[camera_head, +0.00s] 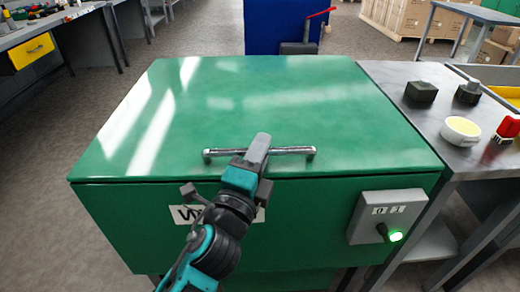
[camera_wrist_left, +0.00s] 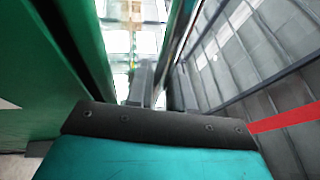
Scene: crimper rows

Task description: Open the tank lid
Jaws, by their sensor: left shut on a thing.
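The green tank lid (camera_head: 270,100) lies flat, with no clear gap along its front edge above the green tank body (camera_head: 310,215). A metal bar handle (camera_head: 290,151) stands near the lid's front edge. In the left wrist view the gripper fingers (camera_wrist_left: 162,92) point away between green surfaces; the grip itself is hard to make out there. My right gripper is not in view.
A grey control box (camera_head: 387,216) with a black knob and a lit green lamp (camera_head: 396,236) is on the tank's front right. The lid top is bare.

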